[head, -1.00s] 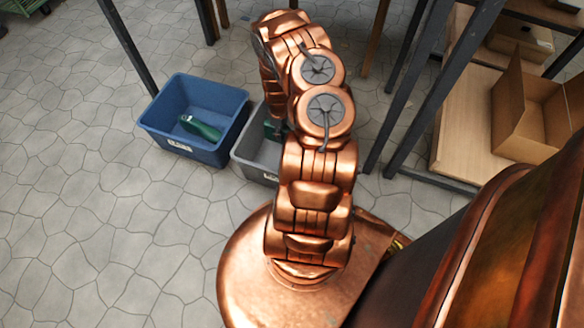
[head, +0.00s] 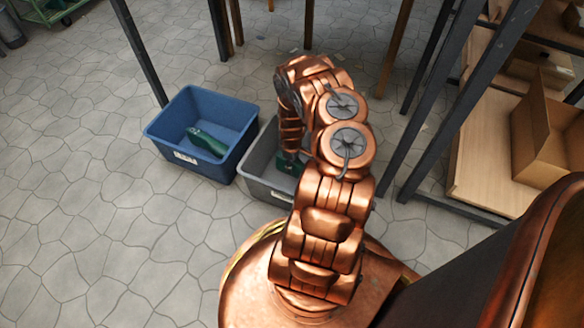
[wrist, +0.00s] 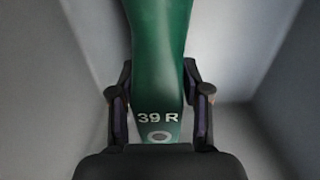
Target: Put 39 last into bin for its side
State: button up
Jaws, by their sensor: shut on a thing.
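A green last (wrist: 160,45) marked "39 R" sits between the two dark fingers of my gripper (wrist: 158,95), which is shut on it. In the wrist view, grey walls of the grey bin (wrist: 65,50) surround the last. In the head view, my arm reaches down into the grey bin (head: 258,185). A bit of the green last (head: 285,160) shows there beside my wrist, the rest hidden by my arm. I cannot tell whether the last touches the bin floor. The blue bin (head: 170,145) stands to the left, with another green last (head: 207,142) lying in it.
Both bins stand close together on the grey stone floor (head: 110,210), each with a label on its front. Dark metal table legs (head: 440,110) rise behind and to the right. An open cardboard box (head: 545,135) sits on a wooden shelf at the right.

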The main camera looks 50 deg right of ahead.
jog(key=shift+f, duration=0.45)
jog(key=shift+r, duration=0.1)
jog(key=o, duration=1.1)
jog(key=shift+o, duration=0.2)
